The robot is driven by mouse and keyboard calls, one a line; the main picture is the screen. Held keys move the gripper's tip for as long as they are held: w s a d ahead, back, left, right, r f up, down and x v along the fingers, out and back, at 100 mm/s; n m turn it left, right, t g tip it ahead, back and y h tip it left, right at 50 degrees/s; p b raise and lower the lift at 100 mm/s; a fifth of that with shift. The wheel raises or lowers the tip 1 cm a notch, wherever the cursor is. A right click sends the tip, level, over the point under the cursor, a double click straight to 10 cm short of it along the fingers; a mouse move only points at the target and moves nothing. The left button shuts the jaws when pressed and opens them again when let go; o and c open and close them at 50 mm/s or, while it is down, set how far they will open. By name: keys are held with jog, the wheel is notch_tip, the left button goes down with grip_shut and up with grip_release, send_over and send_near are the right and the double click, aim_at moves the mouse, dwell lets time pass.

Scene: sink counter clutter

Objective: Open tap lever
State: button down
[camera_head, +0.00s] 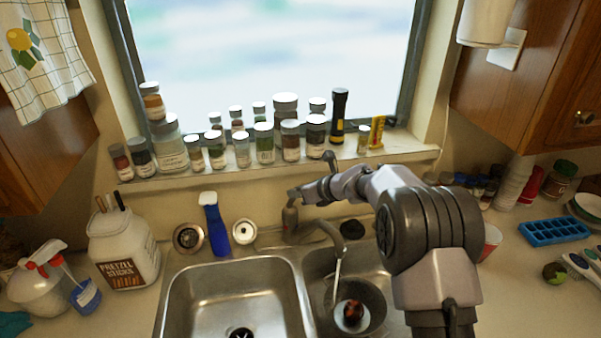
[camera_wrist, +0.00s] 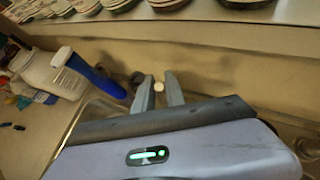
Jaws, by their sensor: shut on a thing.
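The grey metal tap (camera_head: 290,222) stands behind the double sink, its spout (camera_head: 328,232) curving over the right basin. My gripper (camera_head: 294,194) reaches in from the right, at the top of the tap where the lever is. In the wrist view, my gripper's two fingers (camera_wrist: 159,90) are close together on either side of a small pale round end of the tap lever (camera_wrist: 158,87). The gripper is shut on the lever. Most of the lever is hidden by the fingers and my arm.
Several jars line the windowsill (camera_head: 200,180) behind. A dark bowl (camera_head: 372,305) with a brownish item sits in the right basin. A pretzel jar (camera_head: 122,250) stands on the left counter. The left basin (camera_head: 235,290) looks empty.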

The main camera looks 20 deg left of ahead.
jog(key=shift+w+a+r+g+h+p, duration=0.2)
jog(key=shift+a+r+h+p, duration=0.2)
jog(key=shift+p, duration=2)
jog(key=shift+w+a+r+g+h+p, duration=0.1)
jog(key=shift+a+r+g+h+p, duration=0.3)
jog(key=shift+p, duration=1.95)
jog(key=p, duration=0.3)
jog(key=shift+w+f+h, duration=0.1)
jog(key=shift+f+h, duration=0.2)
jog(key=shift+h, duration=0.1)
jog(key=shift+f, duration=0.2)
jog(key=c, duration=1.4)
grip_release()
jog(key=b+v, duration=0.1)
jog(key=v, duration=1.6)
jog(key=shift+d, duration=0.15)
